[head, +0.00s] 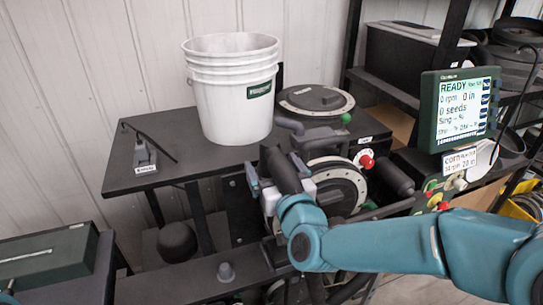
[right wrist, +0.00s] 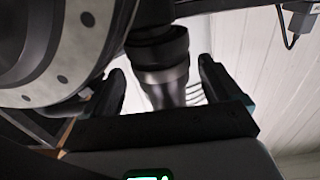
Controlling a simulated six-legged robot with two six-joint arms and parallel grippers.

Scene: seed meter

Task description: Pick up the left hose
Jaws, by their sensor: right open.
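The left hose is a thick dark tube (head: 283,172) leaning at the front of the seed meter (head: 340,185) in the head view. In the right wrist view a dark cylinder with a shiny grey lower section (right wrist: 160,60), seemingly this hose, stands between my fingers. My right gripper (right wrist: 162,75) is open, with a finger on each side of it and a visible gap on the right. In the head view my teal right arm reaches in from the right and its gripper (head: 278,178) is partly hidden at the hose.
A white bucket (head: 235,95) stands on the black table (head: 140,180) behind the hose. The round meter disc (right wrist: 50,45) is close on the left in the right wrist view. A green monitor (head: 458,108) reads READY. Another black cylinder (head: 395,179) is to the right.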

